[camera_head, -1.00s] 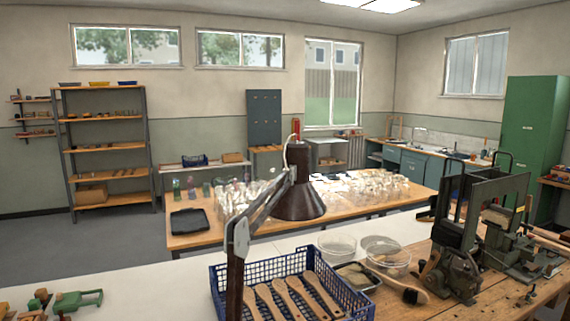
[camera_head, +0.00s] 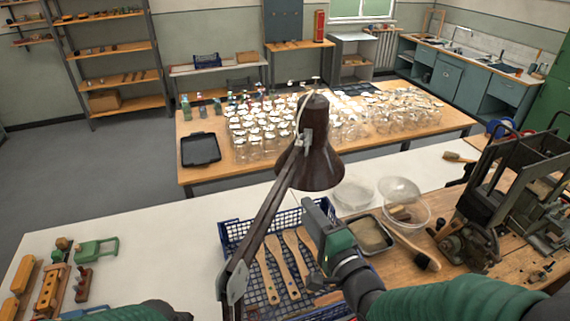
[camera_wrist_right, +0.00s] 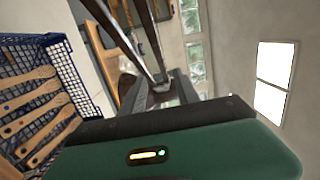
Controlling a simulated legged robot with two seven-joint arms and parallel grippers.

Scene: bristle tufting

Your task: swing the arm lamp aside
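The arm lamp has a dark brown shade (camera_head: 318,168) and a jointed arm (camera_head: 262,215) that rises from the lower middle and leans right. It stands in front of the blue basket, and the shade hangs at the near edge of the far table in the picture. My right gripper (camera_head: 318,212) is just right of the lamp arm, below the shade. Its fingers are mostly hidden, and I cannot tell whether it touches the lamp. In the right wrist view, two dark bars, likely the lamp arm (camera_wrist_right: 148,35), run past the gripper. My left gripper is out of view.
A blue basket (camera_head: 228,262) of wooden brush handles stands below the lamp. Clear bowls (camera_head: 398,190), a tray (camera_head: 370,234) and a brush (camera_head: 418,250) lie to its right, before a dark machine (camera_head: 490,205).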

